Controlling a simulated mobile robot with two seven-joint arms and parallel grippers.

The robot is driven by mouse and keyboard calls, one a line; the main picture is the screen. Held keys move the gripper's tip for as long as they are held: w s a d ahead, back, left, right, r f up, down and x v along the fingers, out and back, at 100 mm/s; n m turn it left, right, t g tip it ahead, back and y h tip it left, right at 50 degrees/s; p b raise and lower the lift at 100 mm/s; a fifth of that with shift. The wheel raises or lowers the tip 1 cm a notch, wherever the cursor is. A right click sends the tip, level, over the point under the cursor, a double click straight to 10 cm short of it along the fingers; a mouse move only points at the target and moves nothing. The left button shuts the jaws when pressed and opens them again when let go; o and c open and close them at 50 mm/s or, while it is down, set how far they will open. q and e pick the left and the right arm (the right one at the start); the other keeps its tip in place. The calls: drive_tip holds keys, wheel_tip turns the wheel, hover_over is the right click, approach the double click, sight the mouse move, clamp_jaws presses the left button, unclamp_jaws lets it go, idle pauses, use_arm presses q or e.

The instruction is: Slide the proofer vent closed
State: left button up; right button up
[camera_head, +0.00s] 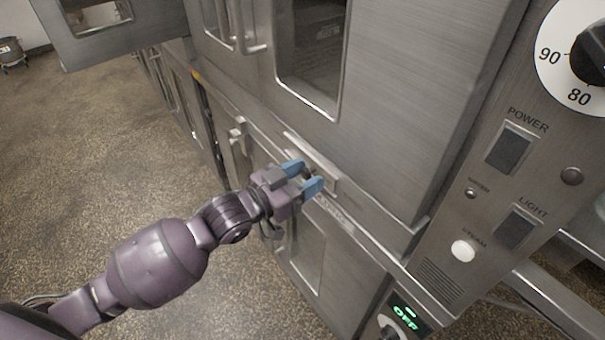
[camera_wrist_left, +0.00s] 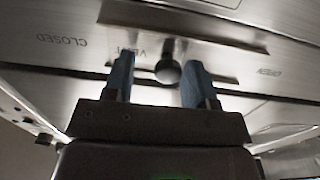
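The proofer vent is a slotted metal strip (camera_wrist_left: 215,37) on the steel front, with a dark round knob (camera_wrist_left: 168,72) on it in the left wrist view. Lettering reads CLOSED to the left in that view, VENT by the knob and OPEN to the right. My left gripper (camera_head: 309,180) is at the strip between the upper and lower doors. In the left wrist view its blue fingers (camera_wrist_left: 157,85) are apart, one on each side of the knob, with gaps visible. Whether either finger touches the knob cannot be told. My right gripper is not in view.
A control panel with a dial (camera_head: 594,58), a POWER switch (camera_head: 510,149) and a LIGHT switch (camera_head: 517,228) is at the right. A green OFF display (camera_head: 408,314) is below. An upper door handle (camera_head: 250,30) juts out. Speckled floor (camera_head: 90,150) is clear at left.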

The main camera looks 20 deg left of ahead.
use_arm(q)
drive_tip(key=shift+a, duration=0.15)
drive_tip(key=shift+s+a, duration=0.15)
drive_tip(key=shift+s, duration=0.05)
drive_tip(key=v, duration=1)
drive_tip(key=shift+p, duration=0.35)
drive_tip(key=s+a+f+n+g+y, duration=0.1)
drive_tip(key=s+a+f+n+y, duration=0.15)
drive_tip(key=a+f+y, duration=0.4)
drive_tip(key=s+a+f+n+g+y, duration=0.1)
drive_tip(key=s+a+f+n+y, duration=0.2)
drive_tip(key=f, duration=0.7)
drive_tip(key=s+f, duration=0.2)
drive_tip(key=s, duration=0.2)
drive_tip(key=s+f+g+y, duration=0.1)
drive_tip(key=s+f, duration=0.1)
drive_tip(key=s, duration=0.3)
drive_tip(key=shift+d+f+n, duration=0.25)
drive_tip(key=shift+f+n, duration=0.05)
drive_tip(key=shift+n, duration=0.15)
drive_tip(key=shift+y, duration=0.25)
